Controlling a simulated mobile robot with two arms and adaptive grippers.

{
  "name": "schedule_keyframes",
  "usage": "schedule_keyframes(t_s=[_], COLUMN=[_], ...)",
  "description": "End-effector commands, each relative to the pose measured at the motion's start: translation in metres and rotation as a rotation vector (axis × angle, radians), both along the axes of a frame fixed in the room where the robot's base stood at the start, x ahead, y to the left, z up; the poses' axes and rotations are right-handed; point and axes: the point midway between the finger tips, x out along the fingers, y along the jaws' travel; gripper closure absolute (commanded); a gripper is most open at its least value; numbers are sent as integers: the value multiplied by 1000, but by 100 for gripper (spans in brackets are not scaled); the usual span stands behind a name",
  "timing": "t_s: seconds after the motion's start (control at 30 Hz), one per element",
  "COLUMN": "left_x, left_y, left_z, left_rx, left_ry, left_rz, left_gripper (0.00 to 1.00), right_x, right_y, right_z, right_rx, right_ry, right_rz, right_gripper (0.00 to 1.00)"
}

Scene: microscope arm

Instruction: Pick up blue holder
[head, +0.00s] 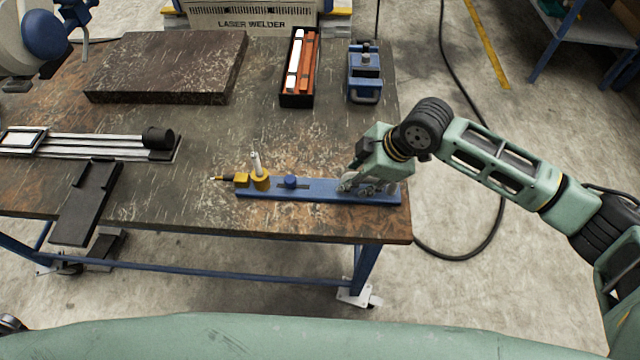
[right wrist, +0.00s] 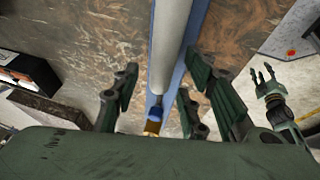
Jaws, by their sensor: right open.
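The blue holder (head: 318,190) is a long flat bar lying along the table's front edge. It bears a blue knob (head: 291,181), a yellow fitting (head: 260,180) and a light upright pin near its left end. My right gripper (head: 366,188) is low over the bar's right end, its fingers pointing down. In the right wrist view its open fingers (right wrist: 160,95) stand on both sides of the blue bar (right wrist: 193,40). A pale grey cylinder (right wrist: 171,45) between them hides part of the bar. Contact cannot be told. My left gripper (right wrist: 268,85) appears only in the right wrist view, prongs apart and empty.
A dark slab (head: 168,65), a black box with red and white contents (head: 300,68) and a blue device (head: 364,72) stand at the back. A rail with a black cylinder (head: 157,137) and a black plate (head: 86,202) lie left. The middle table is clear.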

Motion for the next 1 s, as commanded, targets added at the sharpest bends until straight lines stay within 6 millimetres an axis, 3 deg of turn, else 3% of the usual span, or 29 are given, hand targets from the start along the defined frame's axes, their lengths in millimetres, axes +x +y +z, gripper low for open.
schedule_keyframes(t_s=[0.13, 0.6, 1.0], left_x=[0, 0, 0], left_y=[0, 0, 0], left_z=[0, 0, 0], left_rx=[0, 0, -1], left_ry=[0, 0, 1], left_rz=[0, 0, -1], left_gripper=[63, 63, 63], right_x=[0, 0, 0], right_y=[0, 0, 0], right_z=[0, 0, 1], right_rx=[0, 0, 0], right_ry=[0, 0, -1], right_rz=[0, 0, -1], right_gripper=[60, 100, 100])
